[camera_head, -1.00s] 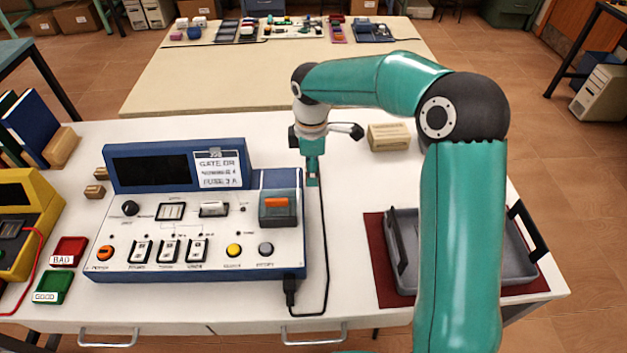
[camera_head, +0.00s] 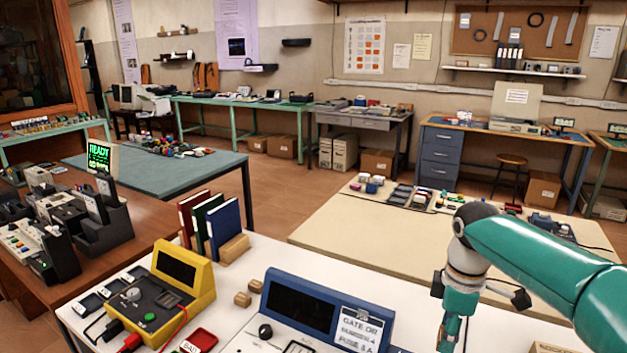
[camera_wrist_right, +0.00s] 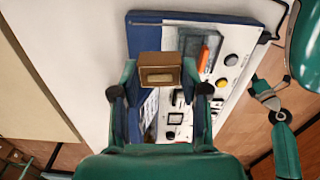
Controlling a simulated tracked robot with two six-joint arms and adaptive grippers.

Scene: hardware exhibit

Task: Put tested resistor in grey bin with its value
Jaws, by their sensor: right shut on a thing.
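My right gripper (camera_head: 450,335) hangs beside the blue test console (camera_head: 318,305), right of its screen, in the head view. In the right wrist view the same gripper (camera_wrist_right: 158,82) is shut on a small brown block (camera_wrist_right: 158,62) with a pale slot-like face. I cannot tell whether this block is the resistor. The block hides part of the console (camera_wrist_right: 192,22). My left gripper (camera_wrist_right: 285,150) seems to show at the right of the wrist view; its fingers are unclear. Several grey bins (camera_head: 405,193) stand on the back table, too small to read any values.
A yellow meter (camera_head: 180,285), a red tray (camera_head: 200,341) and wooden blocks (camera_head: 242,299) stand left of the console. Upright books (camera_head: 222,228) are behind the meter. A green READY display (camera_head: 100,155) is at far left. The cream back table (camera_head: 350,240) has free room in front.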

